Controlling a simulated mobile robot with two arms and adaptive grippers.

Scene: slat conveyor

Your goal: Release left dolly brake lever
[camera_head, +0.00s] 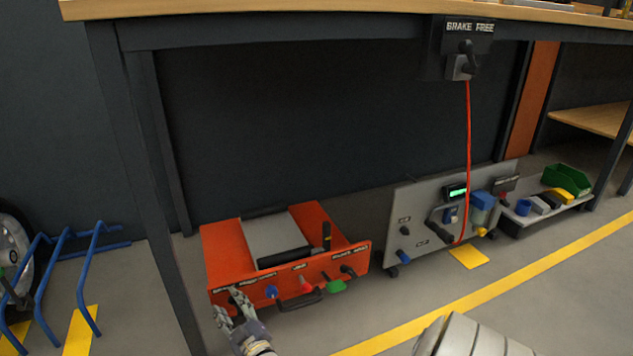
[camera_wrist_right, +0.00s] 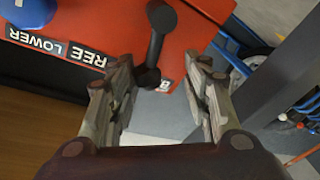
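The orange dolly (camera_head: 335,251) stands on the floor under the bench. A black lever with rounded ends (camera_wrist_right: 156,45) sits on the orange panel (camera_wrist_right: 105,35) in the right wrist view, beside a label (camera_wrist_right: 58,48) showing "REE" and "LOWER". In the head view my right gripper (camera_head: 233,302) covers the panel's left end and hides this lever. My right gripper (camera_wrist_right: 160,75) is open; the lever's lower end appears between its fingertips. I see no clear contact. My left gripper is not in view.
A bench leg (camera_head: 150,200) stands just left of the dolly. Blue floor racks (camera_head: 85,270) are further left. A grey panelled cart (camera_head: 420,205) stands right, with a red cable (camera_head: 468,140) hanging from a "BRAKE FREE" box (camera_head: 457,35). Floor in front is clear.

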